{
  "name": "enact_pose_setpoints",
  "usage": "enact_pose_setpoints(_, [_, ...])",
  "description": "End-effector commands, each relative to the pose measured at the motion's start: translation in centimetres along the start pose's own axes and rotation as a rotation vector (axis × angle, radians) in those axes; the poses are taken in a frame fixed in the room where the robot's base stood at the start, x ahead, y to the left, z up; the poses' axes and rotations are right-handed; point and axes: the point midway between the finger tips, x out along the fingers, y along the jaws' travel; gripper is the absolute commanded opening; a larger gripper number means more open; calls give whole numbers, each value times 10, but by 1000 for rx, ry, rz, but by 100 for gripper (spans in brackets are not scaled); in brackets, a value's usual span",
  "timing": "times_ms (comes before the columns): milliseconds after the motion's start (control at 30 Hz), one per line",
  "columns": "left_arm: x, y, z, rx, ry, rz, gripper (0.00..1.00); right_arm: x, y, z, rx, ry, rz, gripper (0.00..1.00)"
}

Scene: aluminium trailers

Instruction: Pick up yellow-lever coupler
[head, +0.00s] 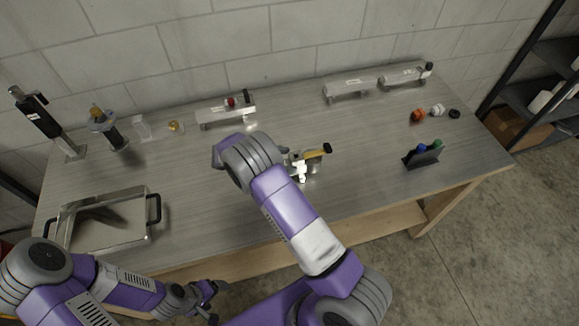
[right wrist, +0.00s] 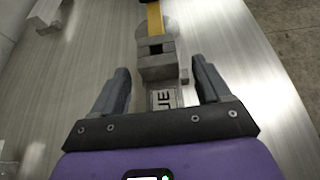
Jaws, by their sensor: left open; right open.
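The yellow-lever coupler (head: 314,156) lies near the middle of the bench, its yellow lever with a black tip pointing right. In the right wrist view its grey metal body (right wrist: 157,66) lies between the finger lines, with the yellow lever (right wrist: 154,18) running away at the top. My right gripper (right wrist: 161,84) is open, its two fingers on either side of the coupler's near end, with gaps visible. In the head view my right arm hides part of the coupler. My left gripper (head: 211,290) is open and empty, low in front of the bench edge.
A metal tray with black handles (head: 108,224) stands at the left front. Aluminium rail pieces (head: 224,111) (head: 345,87) stand along the back. A dark holder with blue and green items (head: 422,156) and small round parts (head: 437,110) are at right. Bench between is clear.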

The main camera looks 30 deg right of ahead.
Motion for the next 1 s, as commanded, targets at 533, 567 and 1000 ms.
enact_pose_setpoints(533, [0,0,0,0,0,0,81,5,0,0,1,1,1,32])
enact_pose_setpoints(567, [0,0,0,0,0,0,81,5,0,0,1,1,1,28])
enact_pose_setpoints(1000, [0,0,0,0,0,0,81,4,1,2,2,-2,2,0])
